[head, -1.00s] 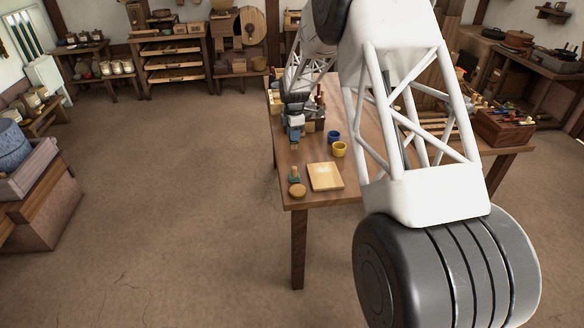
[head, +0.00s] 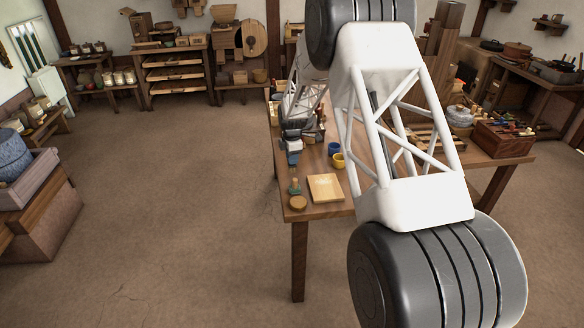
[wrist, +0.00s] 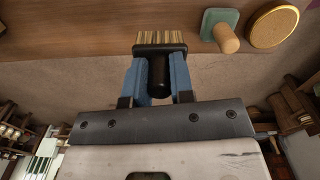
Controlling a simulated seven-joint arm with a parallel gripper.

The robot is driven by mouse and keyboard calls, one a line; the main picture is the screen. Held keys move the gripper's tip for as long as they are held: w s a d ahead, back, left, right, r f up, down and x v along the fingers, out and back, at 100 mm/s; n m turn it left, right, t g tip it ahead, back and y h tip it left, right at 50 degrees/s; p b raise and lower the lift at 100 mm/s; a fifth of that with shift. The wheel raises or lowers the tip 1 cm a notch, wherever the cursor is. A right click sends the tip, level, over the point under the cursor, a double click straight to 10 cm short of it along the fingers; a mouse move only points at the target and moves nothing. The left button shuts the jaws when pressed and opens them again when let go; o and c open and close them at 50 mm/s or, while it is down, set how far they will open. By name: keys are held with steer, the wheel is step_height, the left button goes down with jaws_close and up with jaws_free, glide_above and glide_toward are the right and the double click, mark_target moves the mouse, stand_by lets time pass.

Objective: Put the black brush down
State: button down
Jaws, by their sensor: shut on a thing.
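The black brush (wrist: 160,50) has a dark head and handle with pale bristles. My gripper (wrist: 160,80) is shut on its handle between blue fingers in the wrist view. The bristles point to the top of that view, against the wooden table; I cannot tell whether they touch it. In the head view my gripper (head: 293,158) is small, at the left edge of the table (head: 310,212). The brush cannot be made out there.
A green-based stamp (head: 295,187), a round wooden disc (head: 298,203) and a pale board (head: 325,187) lie at the table's near end. Blue (head: 334,148) and yellow (head: 338,161) cups stand behind the board. A brown box (head: 502,139) is at the right.

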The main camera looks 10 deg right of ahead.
mark_target(292, 167)
steer(key=shift+f, duration=0.35)
steer(key=shift+f, duration=1.9)
steer(key=shift+f, duration=0.15)
steer(key=c, duration=1)
jaws_free()
steer(key=shift+r, duration=0.2)
steer(key=shift+r, duration=6)
